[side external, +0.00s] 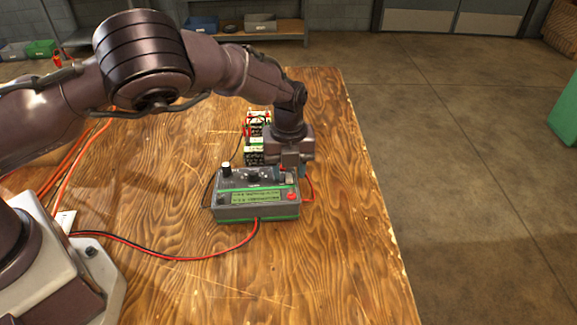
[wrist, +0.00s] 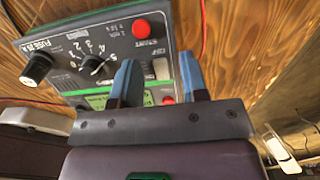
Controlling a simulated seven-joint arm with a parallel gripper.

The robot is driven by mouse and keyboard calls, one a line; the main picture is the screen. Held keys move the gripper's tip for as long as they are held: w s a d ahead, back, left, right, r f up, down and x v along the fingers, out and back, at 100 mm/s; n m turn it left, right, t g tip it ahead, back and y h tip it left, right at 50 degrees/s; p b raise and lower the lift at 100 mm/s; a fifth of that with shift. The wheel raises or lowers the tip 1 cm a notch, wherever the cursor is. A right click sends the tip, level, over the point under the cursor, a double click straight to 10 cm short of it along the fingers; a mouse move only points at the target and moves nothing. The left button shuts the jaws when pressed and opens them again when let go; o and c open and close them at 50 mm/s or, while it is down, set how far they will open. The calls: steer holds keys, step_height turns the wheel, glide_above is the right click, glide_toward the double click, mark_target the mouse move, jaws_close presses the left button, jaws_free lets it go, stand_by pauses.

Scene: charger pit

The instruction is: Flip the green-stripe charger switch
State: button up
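The charger (side external: 235,213) is a grey box with green stripes, standing on the wooden table. Its panel shows in the wrist view (wrist: 110,42) with a black dial (wrist: 92,64), a black knob (wrist: 36,68) and a red button (wrist: 141,28). A pale rocker switch (wrist: 161,68) lies on the panel, seen between my two blue fingers. My gripper (wrist: 158,68) is open, its fingers spread at the panel's right end. In the side view my gripper (side external: 290,168) is over the charger's back right corner. Whether a finger touches the switch, I cannot tell.
Several batteries (side external: 254,150) stand behind the charger. Red and black cables (side external: 160,257) run across the table to the left. The table in front of the charger is mostly bare.

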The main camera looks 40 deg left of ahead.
jaws_close()
steer(key=shift+w+a+g+h, duration=0.15)
steer(key=shift+a+g+h, duration=0.05)
steer(key=shift+g+h, duration=0.3)
steer(key=shift+f+g+h, duration=0.1)
steer(key=shift+g+h, duration=0.4)
steer(key=shift+h, duration=0.1)
steer(key=shift+o, duration=0.2)
jaws_free()
steer(key=v, duration=1.3)
